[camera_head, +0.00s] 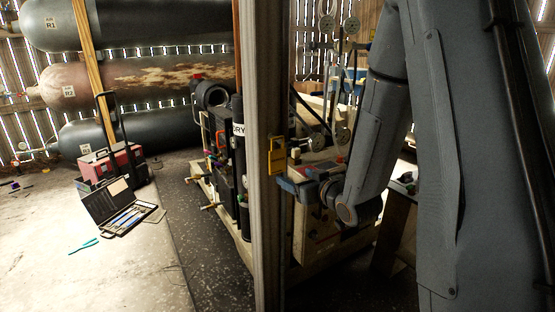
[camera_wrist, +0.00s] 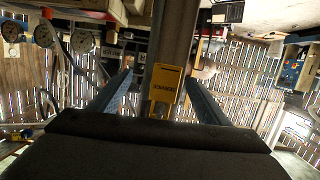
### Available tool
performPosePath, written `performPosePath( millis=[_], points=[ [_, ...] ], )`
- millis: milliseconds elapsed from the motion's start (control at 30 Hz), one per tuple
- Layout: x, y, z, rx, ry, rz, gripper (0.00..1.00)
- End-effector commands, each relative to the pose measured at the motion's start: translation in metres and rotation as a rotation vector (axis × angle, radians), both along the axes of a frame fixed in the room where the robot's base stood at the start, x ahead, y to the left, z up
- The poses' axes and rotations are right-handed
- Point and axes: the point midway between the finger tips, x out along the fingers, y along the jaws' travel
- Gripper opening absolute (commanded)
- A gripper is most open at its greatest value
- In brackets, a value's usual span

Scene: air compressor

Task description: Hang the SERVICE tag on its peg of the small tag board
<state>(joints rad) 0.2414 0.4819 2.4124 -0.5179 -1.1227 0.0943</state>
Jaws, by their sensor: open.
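The yellow tag (camera_head: 277,155) shows in the head view against the tall grey post. In the wrist view the yellow tag (camera_wrist: 164,84) is upside down, with dark lettering too small to read surely, and lies between the two fingers in the picture. My gripper (camera_wrist: 158,76) is open, with one finger on each side of the tag and a visible gap to both. In the head view my gripper (camera_head: 283,180) is at the post, just below the tag. I cannot make out the small tag board or its peg in either view.
The post (camera_head: 262,60) stands upright before the compressor machinery (camera_head: 320,235). A dark cylinder marked DRY (camera_head: 238,160) is left of it. Large tanks (camera_head: 140,80) line the back wall.

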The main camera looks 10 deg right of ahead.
Motion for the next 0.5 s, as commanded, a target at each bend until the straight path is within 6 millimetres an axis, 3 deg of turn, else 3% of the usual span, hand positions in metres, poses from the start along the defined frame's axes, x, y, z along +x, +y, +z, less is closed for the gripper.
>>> performPosePath(
  millis=[200, 500],
  points=[
    [0.003, 0.003, 0.026, 0.076, -0.178, 0.063, 0.7],
    [0.022, 0.012, 0.033, 0.093, -0.216, 0.078, 0.7]
  ],
)
